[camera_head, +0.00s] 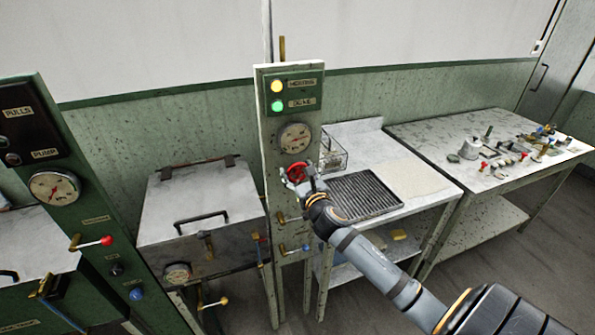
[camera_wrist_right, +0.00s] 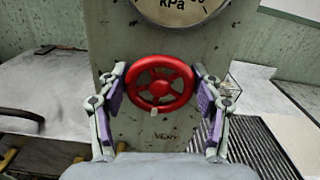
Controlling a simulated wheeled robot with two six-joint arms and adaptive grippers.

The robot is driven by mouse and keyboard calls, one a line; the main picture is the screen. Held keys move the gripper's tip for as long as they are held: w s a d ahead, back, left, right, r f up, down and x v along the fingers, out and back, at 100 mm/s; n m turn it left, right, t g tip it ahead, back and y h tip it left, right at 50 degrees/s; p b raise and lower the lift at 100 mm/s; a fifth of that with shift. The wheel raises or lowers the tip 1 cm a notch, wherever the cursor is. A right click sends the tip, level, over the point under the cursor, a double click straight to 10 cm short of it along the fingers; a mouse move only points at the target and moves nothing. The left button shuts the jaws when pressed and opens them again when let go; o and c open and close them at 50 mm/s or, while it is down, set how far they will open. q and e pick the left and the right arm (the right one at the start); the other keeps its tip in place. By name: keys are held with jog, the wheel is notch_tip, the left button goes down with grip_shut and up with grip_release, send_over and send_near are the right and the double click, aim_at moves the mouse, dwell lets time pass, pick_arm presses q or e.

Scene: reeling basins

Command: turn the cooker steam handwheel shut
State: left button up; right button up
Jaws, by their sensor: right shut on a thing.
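The red handwheel (camera_head: 296,172) is on the front of a green-grey column (camera_head: 270,146), below a round pressure gauge (camera_head: 295,138). In the right wrist view the handwheel (camera_wrist_right: 160,84) is large and central, with its spokes and rim in plain view. My right gripper (camera_wrist_right: 160,94) has one finger on each side of the rim and is shut on the wheel. In the head view my right gripper (camera_head: 305,182) reaches the wheel from the lower right and partly covers it. My left gripper does not show.
A yellow lamp (camera_head: 277,86) and a green lamp (camera_head: 277,106) are lit atop the column. A lidded metal basin (camera_head: 199,205) stands to its left. To the right are a table with a ribbed dark tray (camera_head: 366,196) and a wire basket (camera_head: 332,152).

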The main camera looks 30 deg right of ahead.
jog(key=m, duration=0.4)
jog(key=shift+p, duration=0.35)
jog(key=m, duration=0.4)
jog(key=shift+d+f+m, duration=0.1)
jog(key=shift+d+m, duration=0.05)
jog(key=shift+m, duration=0.15)
jog(key=m, duration=0.4)
jog(key=shift+f+m+b, duration=0.1)
jog(key=shift+m+b, duration=0.2)
jog(key=shift+b, duration=0.1)
jog(key=m+b, duration=0.1)
jog(key=m, duration=0.3)
jog(key=shift+d+f, duration=0.1)
jog(key=m+b, duration=0.1)
jog(key=m, duration=0.4)
jog(key=shift+f, duration=0.1)
jog(key=m+b, duration=0.1)
jog(key=m, duration=0.3)
jog(key=shift+f+m, duration=0.15)
jog(key=shift+m, duration=0.15)
jog(key=m+b, duration=0.1)
jog(key=m, duration=0.3)
jog(key=shift+a+m+b, duration=0.2)
jog(key=shift+m+b, duration=0.4)
jog(key=shift+m, duration=1.4)
